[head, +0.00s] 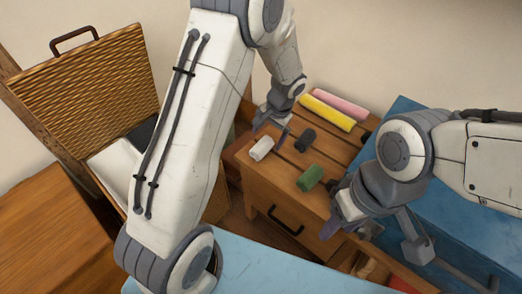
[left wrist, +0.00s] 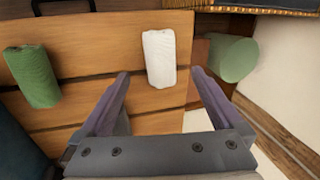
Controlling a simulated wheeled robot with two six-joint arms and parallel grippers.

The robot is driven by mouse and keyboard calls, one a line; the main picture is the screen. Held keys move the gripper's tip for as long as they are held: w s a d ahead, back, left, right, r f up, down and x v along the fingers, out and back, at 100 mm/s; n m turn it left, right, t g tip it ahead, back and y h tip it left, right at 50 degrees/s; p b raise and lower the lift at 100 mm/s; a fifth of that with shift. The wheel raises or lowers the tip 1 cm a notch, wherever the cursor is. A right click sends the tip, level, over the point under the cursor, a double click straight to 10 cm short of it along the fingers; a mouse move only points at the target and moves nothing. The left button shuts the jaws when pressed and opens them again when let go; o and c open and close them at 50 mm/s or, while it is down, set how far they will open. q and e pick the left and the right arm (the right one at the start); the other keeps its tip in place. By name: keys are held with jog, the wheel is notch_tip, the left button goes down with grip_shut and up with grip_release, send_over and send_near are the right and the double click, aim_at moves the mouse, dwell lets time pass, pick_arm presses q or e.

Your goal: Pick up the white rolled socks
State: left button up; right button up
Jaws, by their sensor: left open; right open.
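The white rolled socks (head: 261,148) lie on the slatted wooden top of a small drawer unit, near its left edge. In the left wrist view the white rolled socks (left wrist: 159,58) lie ahead of the fingertips, lined up with the gap between them. My left gripper (head: 272,124) is open and empty, just above and behind the socks in the head view; whether it touches them I cannot tell. My right gripper (head: 352,222) is near the unit's front right corner, holding nothing that I can see; its fingertips are partly hidden.
A green roll (head: 310,177) and a dark roll (head: 305,140) lie right of the socks. Yellow (head: 327,112) and pink (head: 340,105) rolls lie at the back. A pale green cylinder (left wrist: 232,57) is beside the unit's edge. A wicker-lidded case (head: 90,88) stands left; a blue bed surface (head: 400,105) is right.

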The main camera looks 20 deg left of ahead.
aim_at(263, 143)
pick_arm(q)
jog(key=b+x, duration=0.2)
jog(key=x, duration=0.4)
jog(key=shift+s+a, duration=0.1)
jog(key=shift+a, duration=0.05)
jog(key=shift+r, duration=0.1)
jog(key=c, duration=1.4)
jog(key=shift+o, duration=0.2)
jog(key=shift+r, duration=0.15)
